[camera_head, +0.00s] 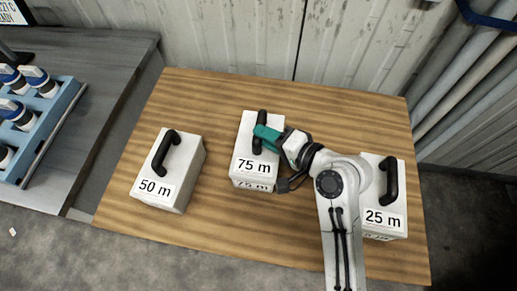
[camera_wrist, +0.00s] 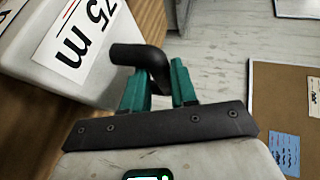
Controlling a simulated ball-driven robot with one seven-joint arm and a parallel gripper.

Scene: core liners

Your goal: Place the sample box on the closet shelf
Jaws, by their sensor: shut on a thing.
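Three white boxes with black top handles and depth labels are on the wooden table (camera_head: 200,95) in the head view. The 50 m box (camera_head: 193,165) is on the left, the 75 m box (camera_head: 239,178) in the middle, the 25 m box (camera_head: 393,232) on the right. My gripper (camera_head: 263,133) has its green fingers shut on the 75 m box's handle (camera_head: 257,147). In the wrist view the handle (camera_wrist: 128,53) sits between the fingers, beside the 75 m label (camera_wrist: 72,38). I cannot tell whether the box is lifted. No closet shelf is recognizable.
A grey bench (camera_head: 100,115) at the left carries a blue rack (camera_head: 48,135) with several bottles. A corrugated wall (camera_head: 230,45) stands behind the table, and pipes (camera_head: 440,85) run at the right. A notice board (camera_wrist: 285,90) shows in the wrist view.

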